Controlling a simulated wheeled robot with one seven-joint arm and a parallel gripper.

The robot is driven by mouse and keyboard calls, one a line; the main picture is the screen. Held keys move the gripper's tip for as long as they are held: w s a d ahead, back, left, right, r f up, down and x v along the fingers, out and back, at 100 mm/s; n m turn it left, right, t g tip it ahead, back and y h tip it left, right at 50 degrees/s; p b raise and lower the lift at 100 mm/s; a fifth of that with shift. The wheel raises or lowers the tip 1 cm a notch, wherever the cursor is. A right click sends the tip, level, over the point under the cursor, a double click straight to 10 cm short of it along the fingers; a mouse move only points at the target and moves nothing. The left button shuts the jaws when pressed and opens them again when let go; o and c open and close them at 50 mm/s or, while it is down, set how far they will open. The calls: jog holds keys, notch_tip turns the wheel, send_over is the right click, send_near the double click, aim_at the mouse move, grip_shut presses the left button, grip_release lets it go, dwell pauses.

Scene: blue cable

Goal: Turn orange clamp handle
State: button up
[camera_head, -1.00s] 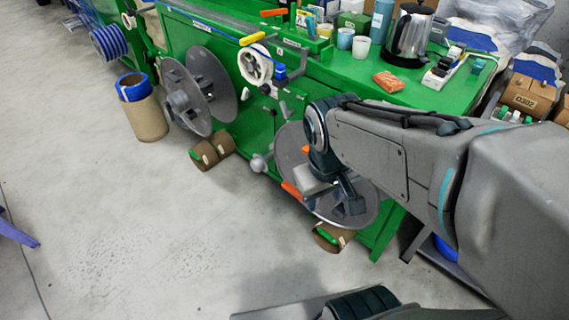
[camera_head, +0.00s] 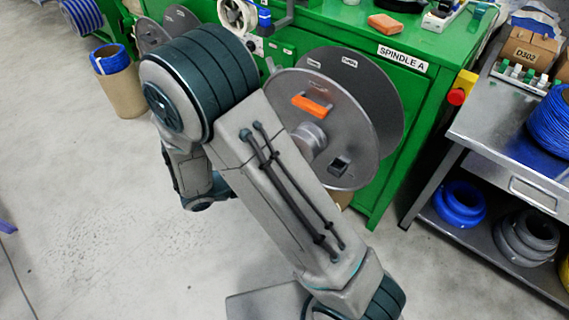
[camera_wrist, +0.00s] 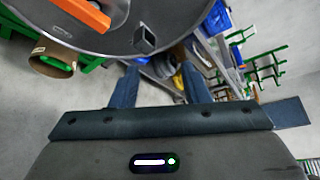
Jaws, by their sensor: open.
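The orange clamp handle (camera_head: 311,106) lies nearly level across the upper face of the grey spool disc (camera_head: 345,112), above its hub. It also shows in the wrist view (camera_wrist: 80,12), at the top left and cut by the edge. A small dark square block (camera_wrist: 145,40) sits on the disc, apart from the handle. My gripper (camera_wrist: 160,88) is open and empty, its two fingers below the disc in the wrist view and not touching the handle. In the head view my arm hides the gripper and covers the disc's left part.
The green machine (camera_head: 390,150) marked SPINDLE A carries the disc. A red stop button (camera_head: 456,97) is on its right side. A metal rack (camera_head: 510,125) with cable coils stands at the right. A cardboard drum (camera_head: 122,92) stands at the left. Open floor lies in front.

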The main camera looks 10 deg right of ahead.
jog(key=w+a+f+n+t+b, duration=0.3)
jog(key=a+f+n+t, duration=0.45)
jog(key=n, duration=0.35)
jog(key=b+x, duration=0.1)
jog(key=x, duration=1.3)
jog(key=shift+f, duration=0.5)
jog(key=shift+s+d, duration=0.15)
grip_shut()
